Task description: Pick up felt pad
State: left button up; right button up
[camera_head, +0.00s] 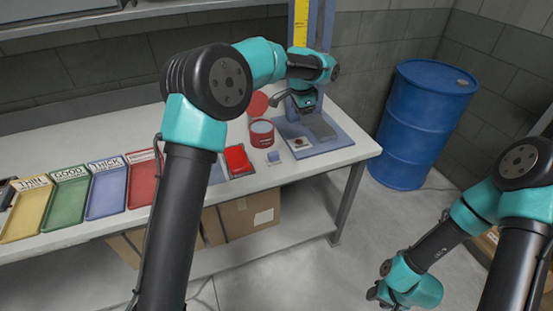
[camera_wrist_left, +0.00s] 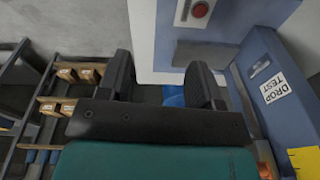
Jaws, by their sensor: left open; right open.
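I cannot clearly pick out a felt pad in either view. A bright red flat piece (camera_head: 237,159) lies in a small tray at the bench's front edge; I cannot tell its material. My left gripper (camera_head: 304,104) is over the blue-grey stand at the bench's right end. In the left wrist view its two dark fingers (camera_wrist_left: 160,85) are apart, with nothing held between them. A small blue patch (camera_wrist_left: 174,97) shows beyond the fingers. My right gripper (camera_head: 383,294) hangs low over the floor, away from the bench, and is open.
Coloured trays, including a green one (camera_head: 66,203), line the bench's left. A blue drum (camera_head: 424,125) stands right. The wrist view shows a "DROP TEST" label (camera_wrist_left: 273,88) and red button (camera_wrist_left: 200,9).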

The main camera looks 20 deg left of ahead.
pick_arm(q)
jog(key=n+g, duration=0.1)
send_over(273, 153)
jog(key=shift+y, duration=0.4)
jog(key=shift+f, duration=0.15)
notch_tip(273, 153, down, 12)
jog(key=shift+d+f, duration=0.1)
jog(key=shift+f, duration=2.55)
jog(key=c, duration=1)
